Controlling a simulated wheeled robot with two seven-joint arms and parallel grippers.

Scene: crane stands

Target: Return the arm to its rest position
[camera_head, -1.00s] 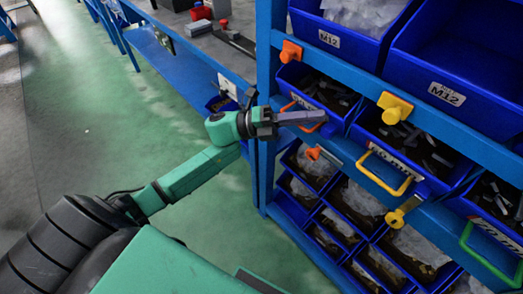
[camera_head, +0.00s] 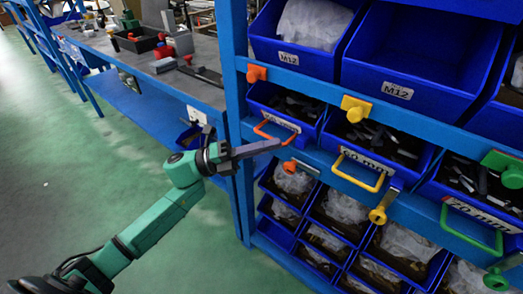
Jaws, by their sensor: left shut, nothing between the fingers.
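My left arm (camera_head: 155,218), green and black, reaches in from the lower left. My left gripper (camera_head: 272,146) is shut and empty. Its fingertips show in front of the blue rack, close to the orange handle (camera_head: 274,134) of the bin at the left of the middle row. I cannot tell whether they touch the handle. My right gripper is not in view.
A blue rack (camera_head: 232,100) of bins fills the right side, with yellow (camera_head: 358,177) and green (camera_head: 470,232) handles and protruding knobs. A workbench (camera_head: 165,78) with tools stands behind at upper left. Green floor (camera_head: 60,190) is free at left.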

